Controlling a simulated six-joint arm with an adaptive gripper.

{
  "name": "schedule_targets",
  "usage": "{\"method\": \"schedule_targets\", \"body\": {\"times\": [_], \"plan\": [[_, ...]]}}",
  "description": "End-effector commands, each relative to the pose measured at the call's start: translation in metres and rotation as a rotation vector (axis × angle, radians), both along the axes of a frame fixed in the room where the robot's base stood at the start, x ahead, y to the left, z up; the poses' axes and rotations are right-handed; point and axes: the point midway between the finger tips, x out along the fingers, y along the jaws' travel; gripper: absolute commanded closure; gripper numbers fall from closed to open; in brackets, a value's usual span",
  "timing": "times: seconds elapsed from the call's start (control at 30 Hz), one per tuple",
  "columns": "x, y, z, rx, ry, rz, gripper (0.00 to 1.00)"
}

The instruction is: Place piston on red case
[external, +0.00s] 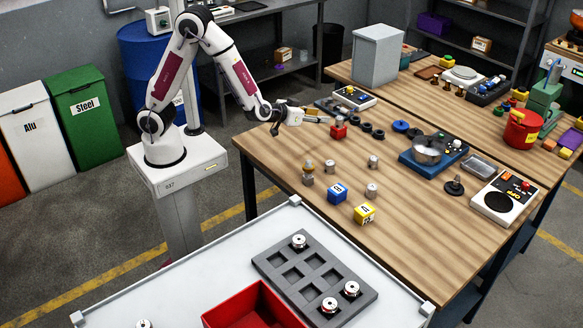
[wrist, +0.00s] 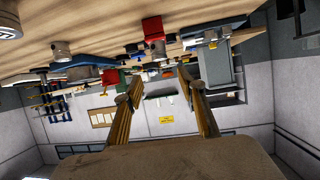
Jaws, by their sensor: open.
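The red case (external: 338,132) is a small red cube near the table's far-left edge. A small grey metal piece, seemingly a piston (external: 339,120), sits on top of it. In the upside-down wrist view the red case (wrist: 153,26) has a shiny metal end (wrist: 157,47) against its top side. My gripper (external: 324,120) is just left of the red case, level with its top, fingers apart and empty. The open fingers also show in the wrist view (wrist: 159,77). More metal pistons stand nearer: one (external: 329,166), another (external: 373,162) and a third (external: 371,190).
A blue case (external: 338,193) and a yellow case (external: 364,213) stand nearer the front edge. Black rings (external: 366,127) lie right of the red case. A blue fixture (external: 426,155) stands farther right. A grey tray (external: 320,282) and red bin (external: 250,307) are on the white table.

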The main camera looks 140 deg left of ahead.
Motion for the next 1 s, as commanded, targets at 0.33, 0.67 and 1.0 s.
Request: {"method": "schedule_targets", "body": {"times": [0.33, 0.67, 1.0], "plan": [[0.044, -0.032, 0.019, -0.047, -0.06, -0.143, 0.6], [0.121, -0.135, 0.06, -0.177, -0.136, -0.492, 0.6], [0.147, -0.265, 0.096, -0.312, -0.111, -0.838, 0.6]]}}
